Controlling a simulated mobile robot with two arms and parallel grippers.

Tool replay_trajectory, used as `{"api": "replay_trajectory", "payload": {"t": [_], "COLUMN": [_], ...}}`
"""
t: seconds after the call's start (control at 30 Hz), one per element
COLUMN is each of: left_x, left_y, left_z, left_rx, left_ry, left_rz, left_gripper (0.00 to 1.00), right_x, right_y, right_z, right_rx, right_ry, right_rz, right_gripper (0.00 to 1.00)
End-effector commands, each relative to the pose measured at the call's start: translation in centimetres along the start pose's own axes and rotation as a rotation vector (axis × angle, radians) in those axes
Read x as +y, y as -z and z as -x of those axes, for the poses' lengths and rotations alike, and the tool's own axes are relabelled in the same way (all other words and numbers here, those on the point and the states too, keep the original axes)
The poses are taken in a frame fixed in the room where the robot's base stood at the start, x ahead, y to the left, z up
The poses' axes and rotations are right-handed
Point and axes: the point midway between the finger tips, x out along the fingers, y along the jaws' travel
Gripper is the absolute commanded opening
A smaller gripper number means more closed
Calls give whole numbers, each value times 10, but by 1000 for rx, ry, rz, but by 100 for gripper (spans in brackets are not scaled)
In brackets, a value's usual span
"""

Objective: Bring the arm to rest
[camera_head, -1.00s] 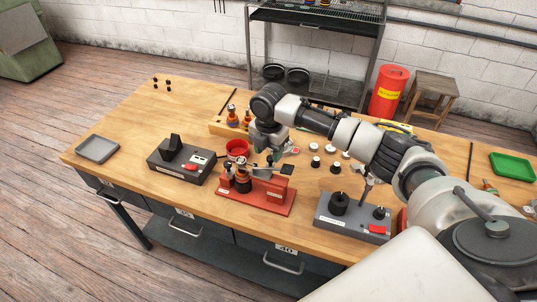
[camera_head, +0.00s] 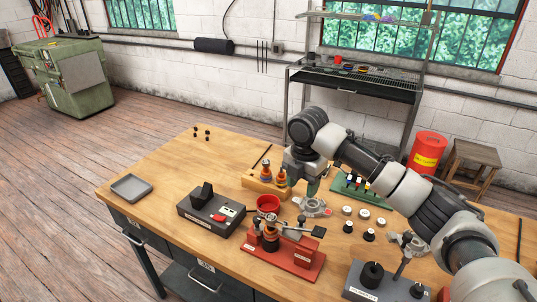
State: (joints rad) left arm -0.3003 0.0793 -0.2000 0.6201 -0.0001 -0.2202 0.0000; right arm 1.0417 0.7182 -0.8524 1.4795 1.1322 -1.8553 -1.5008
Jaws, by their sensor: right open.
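My right arm (camera_head: 395,185) comes in from the right and reaches over the workbench. Its gripper (camera_head: 303,186) points down above the back middle of the bench, open and empty. It is near the wooden holder with orange-topped tools (camera_head: 264,184) and the silver alternator housing part (camera_head: 314,207), behind the red fixture (camera_head: 292,258). Whether the fingers touch anything is hard to tell at this size. My left gripper is not in view.
Several small round parts (camera_head: 364,214) lie right of the gripper. The bench's back left is mostly clear.

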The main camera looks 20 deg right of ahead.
Motion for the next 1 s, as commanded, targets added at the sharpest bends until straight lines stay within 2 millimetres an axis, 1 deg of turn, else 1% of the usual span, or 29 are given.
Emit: {"api": "replay_trajectory", "payload": {"t": [0.13, 0.17, 0.23, 0.27, 0.33, 0.37, 0.4, 0.47, 0.5, 0.6, 0.7, 0.77, 0.83, 0.9, 1.0], "left_x": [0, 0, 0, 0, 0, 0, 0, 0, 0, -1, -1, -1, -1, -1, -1], "left_y": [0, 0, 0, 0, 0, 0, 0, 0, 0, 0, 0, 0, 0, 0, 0], "left_z": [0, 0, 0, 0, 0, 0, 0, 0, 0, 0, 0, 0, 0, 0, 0], "left_rx": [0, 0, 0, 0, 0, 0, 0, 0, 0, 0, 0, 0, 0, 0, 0], "left_ry": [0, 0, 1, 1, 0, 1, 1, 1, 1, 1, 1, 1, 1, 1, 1], "left_rz": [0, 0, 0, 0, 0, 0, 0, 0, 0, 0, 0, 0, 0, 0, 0], "left_gripper": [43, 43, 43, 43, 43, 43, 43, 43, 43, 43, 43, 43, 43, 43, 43], "right_x": [0, 0, 0, 0, -3, -4, -8, -14, -20, -36, -57, -70, -89, -108, -136], "right_y": [3, 6, 19, 27, 50, 62, 78, 102, 116, 151, 180, 194, 207, 217, 223], "right_z": [-4, -8, -22, -30, -54, -64, -79, -98, -109, -132, -148, -155, -161, -165, -168], "right_rx": [1, 2, 4, 7, 14, 18, 28, 45, 59, 101, 149, 177, 207, 231, 248], "right_ry": [0, 1, -3, -6, -18, -27, -41, -66, -84, -127, -165, -186, -205, -223, -243], "right_rz": [-2, -4, -20, -33, -75, -98, -138, -207, -259, -404, -576, -692, -837, -993, -1202], "right_gripper": [50, 50, 50, 50, 50, 50, 50, 50, 50, 50, 50, 50, 50, 50, 50]}}
